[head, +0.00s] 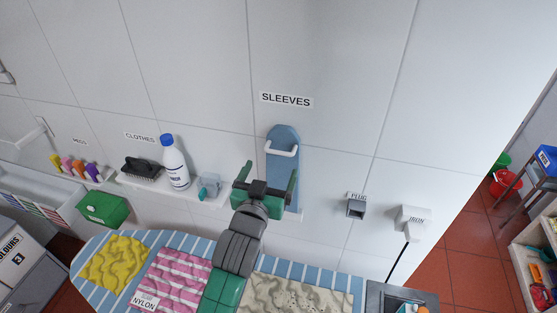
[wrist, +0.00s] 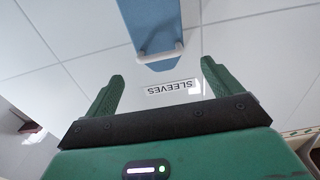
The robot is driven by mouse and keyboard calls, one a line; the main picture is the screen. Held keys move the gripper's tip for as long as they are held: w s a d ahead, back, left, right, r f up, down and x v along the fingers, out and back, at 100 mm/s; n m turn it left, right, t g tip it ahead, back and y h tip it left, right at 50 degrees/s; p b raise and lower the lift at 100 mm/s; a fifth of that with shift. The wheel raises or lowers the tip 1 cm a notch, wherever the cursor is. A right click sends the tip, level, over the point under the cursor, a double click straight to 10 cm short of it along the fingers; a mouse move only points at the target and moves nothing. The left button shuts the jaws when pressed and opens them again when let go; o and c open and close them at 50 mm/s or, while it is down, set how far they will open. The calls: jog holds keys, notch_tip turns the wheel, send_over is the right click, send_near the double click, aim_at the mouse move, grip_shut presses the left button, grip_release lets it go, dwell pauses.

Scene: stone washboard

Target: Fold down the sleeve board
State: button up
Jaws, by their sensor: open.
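The sleeve board (head: 284,136) is a narrow blue board with a rounded top. It stands upright against the tiled wall below the SLEEVES label (head: 286,99). A white bar handle (head: 281,149) crosses its upper part. My gripper (head: 268,178) is open and empty in front of the board, below the handle in the head view, and it hides much of the lower board. In the wrist view, the board (wrist: 151,22) and its white handle (wrist: 160,54) appear beyond and between my green fingers (wrist: 162,72), apart from them. The label appears upside down there.
Below my arm, a striped ironing board (head: 200,243) carries yellow, pink and beige cloths. A wall shelf (head: 150,187) at left holds a brush (head: 142,168) and a white bottle (head: 176,165). The wall above is clear.

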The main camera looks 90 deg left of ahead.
aim_at(278, 154)
jog(key=p+x, duration=0.1)
jog(key=x, duration=0.7)
jog(key=shift+d, duration=0.1)
jog(key=shift+c, duration=0.2)
